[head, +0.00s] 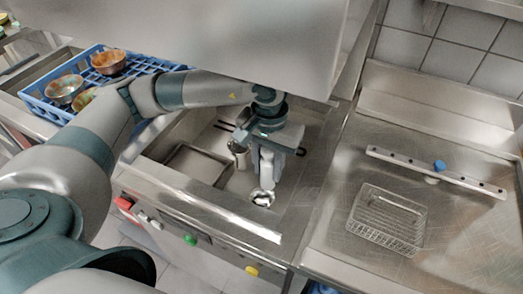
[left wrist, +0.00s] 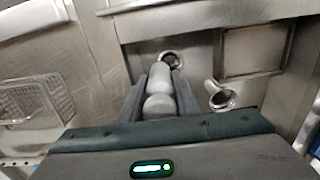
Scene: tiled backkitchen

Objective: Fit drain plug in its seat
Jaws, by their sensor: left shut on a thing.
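My left gripper (head: 265,182) reaches down into the steel sink and is shut on the drain plug (head: 267,168), a pale grey rounded piece. In the left wrist view, the plug (left wrist: 158,82) stands between the two fingers of my left gripper (left wrist: 160,88). The drain seat (head: 262,198), a round metal ring with a dark opening, is in the sink floor near its front edge. In the left wrist view, the seat (left wrist: 172,57) shows just beyond the plug's far end and is partly hidden by it. I cannot tell whether they touch. My right gripper is not in view.
A metal cup with a handle (head: 238,155) stands in the sink left of my gripper. A rectangular tray (head: 197,163) lies further left. A blue crate (head: 37,101) with bowls is at the back left. A wire basket (head: 388,220) sits on the right counter. A steel hood overhangs my arm.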

